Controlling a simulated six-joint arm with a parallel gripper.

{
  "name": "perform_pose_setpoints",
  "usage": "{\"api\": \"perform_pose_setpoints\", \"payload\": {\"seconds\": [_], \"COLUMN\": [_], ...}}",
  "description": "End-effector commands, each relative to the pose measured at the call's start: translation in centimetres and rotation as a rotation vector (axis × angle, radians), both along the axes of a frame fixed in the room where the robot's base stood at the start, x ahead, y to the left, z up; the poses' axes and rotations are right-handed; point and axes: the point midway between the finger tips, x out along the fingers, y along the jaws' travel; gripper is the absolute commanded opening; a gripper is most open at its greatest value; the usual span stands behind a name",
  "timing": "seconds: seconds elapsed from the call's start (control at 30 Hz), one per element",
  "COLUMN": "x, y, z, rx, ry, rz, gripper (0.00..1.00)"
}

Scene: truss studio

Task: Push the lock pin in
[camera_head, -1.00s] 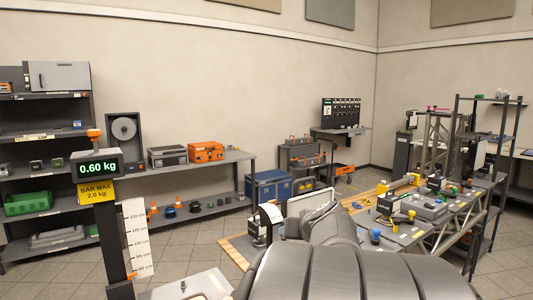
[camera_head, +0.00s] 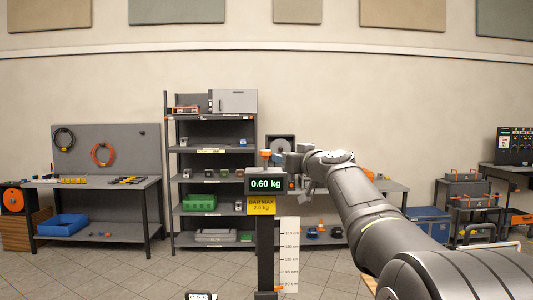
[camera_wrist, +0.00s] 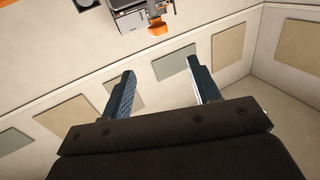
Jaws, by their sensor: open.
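A dark post (camera_head: 265,240) stands ahead with a display reading 0.60 kg (camera_head: 267,184) and a yellow BAR MAX 2.0 kg label (camera_head: 261,206). An orange knob (camera_head: 267,154) sits on its top; I cannot tell whether this is the lock pin. In the wrist view an orange piece (camera_wrist: 158,27) shows beyond my fingers, apart from them. My gripper (camera_wrist: 160,66) is open with nothing between its fingers. In the head view my arm reaches in from the right, and its end is just right of the post's top.
A white scale strip (camera_head: 289,255) stands right of the post. Behind are a dark shelf rack (camera_head: 213,157), a bench (camera_head: 98,182) with a blue bin (camera_head: 63,224) beneath, and a blue crate (camera_head: 428,222) at right. The floor in front of the bench is clear.

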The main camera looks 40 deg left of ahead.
Motion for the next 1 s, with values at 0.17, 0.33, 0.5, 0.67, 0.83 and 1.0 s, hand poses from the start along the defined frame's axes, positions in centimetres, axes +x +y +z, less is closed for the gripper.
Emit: {"api": "perform_pose_setpoints", "payload": {"seconds": [0.17, 0.33, 0.5, 0.67, 0.83, 1.0], "x": [1.0, 2.1, 3.2, 4.2, 5.1, 5.8], "y": [2.4, 5.1, 7.6, 9.8, 12.0, 13.8], "z": [-0.2, -0.3, -0.3, -0.3, -0.2, -0.2], "rx": [-0.001, -0.002, -0.003, -0.002, -0.003, -0.001], "ry": [0.002, 0.002, 0.001, 0.002, 0.0, 0.002], "rz": [0.0, 0.0, -0.002, -0.002, -0.002, -0.001], "gripper": [0.56, 0.56, 0.56, 0.56, 0.56, 0.56]}}
